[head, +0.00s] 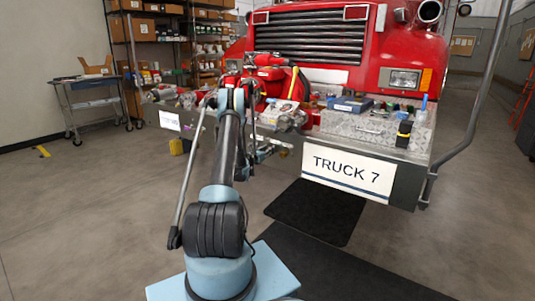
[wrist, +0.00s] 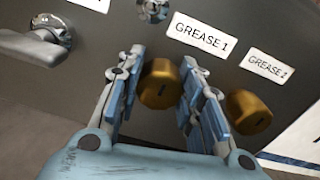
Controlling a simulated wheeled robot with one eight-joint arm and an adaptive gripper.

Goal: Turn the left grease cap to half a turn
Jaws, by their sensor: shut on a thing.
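The left grease cap (wrist: 160,84) is a round brass knob with a dark mark on its face, below the GREASE 1 label (wrist: 200,36). My gripper (wrist: 164,62) is shut on it, with one blue-padded finger on each side. The cap's left and right edges are partly hidden by the fingers. The right grease cap (wrist: 248,112) is a similar brass knob, just outside my right finger, below the GREASE 2 label (wrist: 267,66). In the head view my arm reaches to the bumper front, and the held cap cannot be made out there.
A metal lever handle (wrist: 35,45) sticks out at the panel's upper left, and a silver fitting (wrist: 153,10) sits above the caps. In the head view the bumper top (head: 375,127) carries tools and cases. A TRUCK 7 plate (head: 348,172) hangs right of my arm.

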